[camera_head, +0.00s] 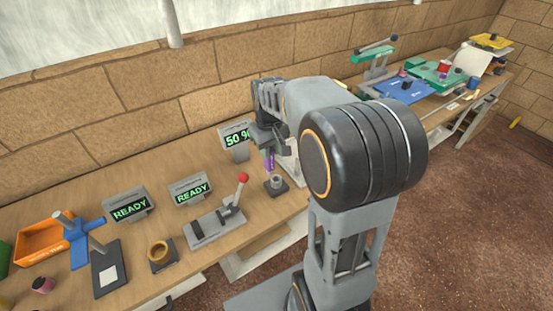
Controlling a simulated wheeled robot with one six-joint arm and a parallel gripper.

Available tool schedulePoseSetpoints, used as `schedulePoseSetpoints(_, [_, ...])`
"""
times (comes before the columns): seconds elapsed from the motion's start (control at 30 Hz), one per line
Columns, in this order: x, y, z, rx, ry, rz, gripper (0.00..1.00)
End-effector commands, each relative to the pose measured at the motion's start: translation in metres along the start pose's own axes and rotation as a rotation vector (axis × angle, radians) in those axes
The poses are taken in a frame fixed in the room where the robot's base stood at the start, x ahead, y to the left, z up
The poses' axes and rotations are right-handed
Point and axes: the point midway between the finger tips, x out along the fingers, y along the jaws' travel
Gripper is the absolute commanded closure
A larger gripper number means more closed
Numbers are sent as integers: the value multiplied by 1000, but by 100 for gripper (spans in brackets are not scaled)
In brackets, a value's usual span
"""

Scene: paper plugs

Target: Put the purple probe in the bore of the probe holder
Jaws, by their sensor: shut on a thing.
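The purple probe (269,161) hangs below my gripper (267,146), near the back half of the workbench. My gripper is shut on the probe and holds it roughly upright. The probe holder (276,184) is a small grey cylinder on a dark square base, on the bench just below and slightly right of the probe. The probe's lower end appears above the holder and apart from it. Whether it lines up with the bore is too small to tell. My arm covers the bench to the right of the holder.
A lever device with a red knob (242,178) stands left of the holder. Two READY displays (129,206) (191,190) and a 50 % display (236,138) stand behind. A brass ring (159,253), a blue stand (79,238) and an orange bin (42,240) are farther left.

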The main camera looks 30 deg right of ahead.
Motion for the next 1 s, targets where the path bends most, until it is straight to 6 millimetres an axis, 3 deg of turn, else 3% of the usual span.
schedulePoseSetpoints(0.2, [33,22,-12,1,-5,-2,100])
schedulePoseSetpoints(0.57, [56,38,-21,1,-4,-1,100])
schedulePoseSetpoints(0.8, [83,37,-21,-1,-2,-1,100])
schedulePoseSetpoints(1.0, [85,37,-21,-1,0,0,100])
